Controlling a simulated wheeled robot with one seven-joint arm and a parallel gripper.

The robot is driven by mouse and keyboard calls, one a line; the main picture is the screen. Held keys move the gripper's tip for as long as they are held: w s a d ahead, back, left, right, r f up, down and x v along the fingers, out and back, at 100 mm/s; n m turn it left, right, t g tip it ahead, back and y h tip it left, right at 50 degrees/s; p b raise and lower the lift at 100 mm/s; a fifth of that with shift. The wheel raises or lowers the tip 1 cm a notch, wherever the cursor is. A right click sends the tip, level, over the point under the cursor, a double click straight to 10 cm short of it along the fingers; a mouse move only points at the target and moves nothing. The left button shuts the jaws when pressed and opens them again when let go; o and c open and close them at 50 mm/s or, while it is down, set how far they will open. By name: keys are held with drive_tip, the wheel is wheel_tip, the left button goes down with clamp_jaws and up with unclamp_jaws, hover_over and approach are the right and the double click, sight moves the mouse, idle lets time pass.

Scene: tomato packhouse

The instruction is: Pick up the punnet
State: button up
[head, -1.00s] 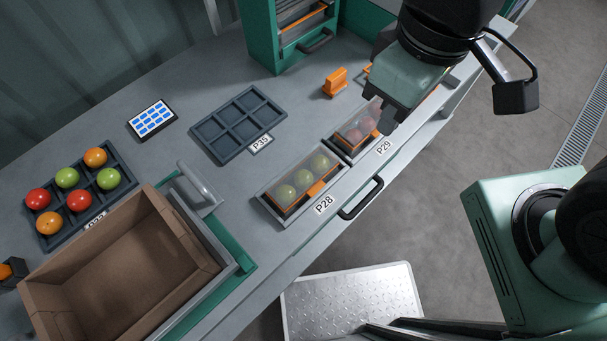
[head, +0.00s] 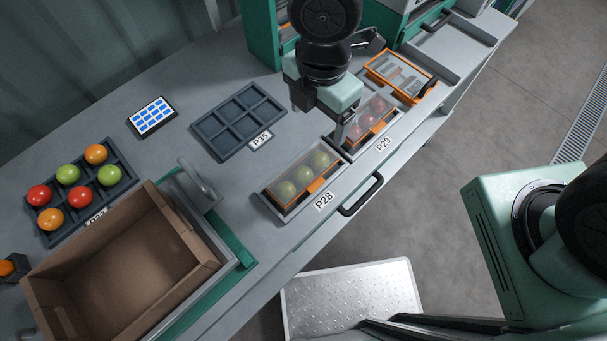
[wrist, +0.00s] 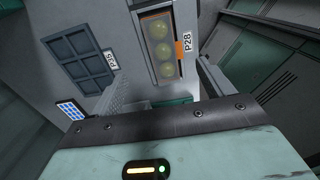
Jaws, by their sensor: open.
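A clear-lidded punnet of green-yellow tomatoes (head: 301,177) with an orange band sits in a grey tray by the P28 label; it also shows in the wrist view (wrist: 160,48). A second punnet of red tomatoes (head: 372,115) sits by the P29 label, partly hidden by my gripper in the head view. My gripper (head: 322,112) is open and empty, above the bench behind the two punnets and apart from the P28 one. In the wrist view its fingers (wrist: 165,88) are spread, with the P28 punnet beyond them.
An empty six-pocket tray (head: 211,135) lies left of my gripper. An open cardboard box (head: 190,238), a tray of tomatoes (head: 125,183) and a tablet (head: 151,116) are further left. An orange-framed case (head: 400,75) lies to the right. A drawer handle (head: 361,196) is on the bench front.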

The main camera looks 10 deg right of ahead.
drive_tip(key=b, duration=0.1)
hover_over(316, 159)
wheel_tip(316, 159, down, 10)
drive_tip(key=shift+s+a, duration=0.1)
drive_tip(key=shift+f+p, duration=0.35)
drive_tip(key=shift+f, duration=2.75)
drive_tip(key=c, duration=1.1)
